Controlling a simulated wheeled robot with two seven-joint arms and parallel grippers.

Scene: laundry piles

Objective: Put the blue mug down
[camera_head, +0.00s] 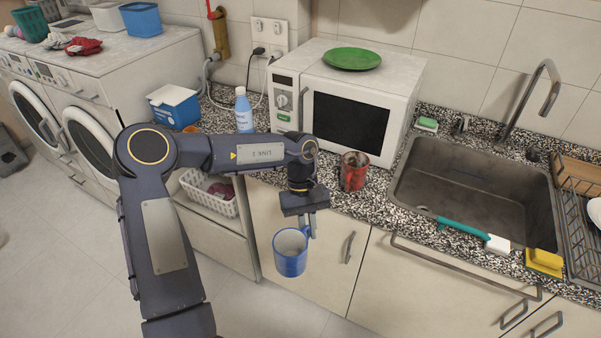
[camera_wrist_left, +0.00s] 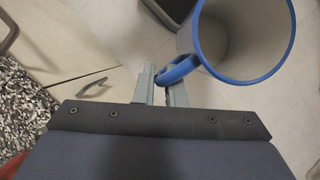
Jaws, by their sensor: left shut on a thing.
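The blue mug (camera_head: 290,254) hangs upright in front of the cabinet doors, below the counter's front edge in the head view. My left gripper (camera_head: 309,228) is shut on the mug's handle. In the left wrist view the fingers (camera_wrist_left: 161,86) pinch the blue handle, and the mug (camera_wrist_left: 240,38) shows its pale, empty inside at the upper right. The floor shows beneath it. My right gripper is not in view.
The speckled counter (camera_head: 385,217) holds a red can (camera_head: 354,171), a white microwave (camera_head: 345,100) with a green plate (camera_head: 352,58) on top, a blue bottle (camera_head: 243,110) and a sink (camera_head: 475,190). A turquoise brush (camera_head: 462,230) and yellow sponge (camera_head: 544,261) lie by the sink's front edge.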

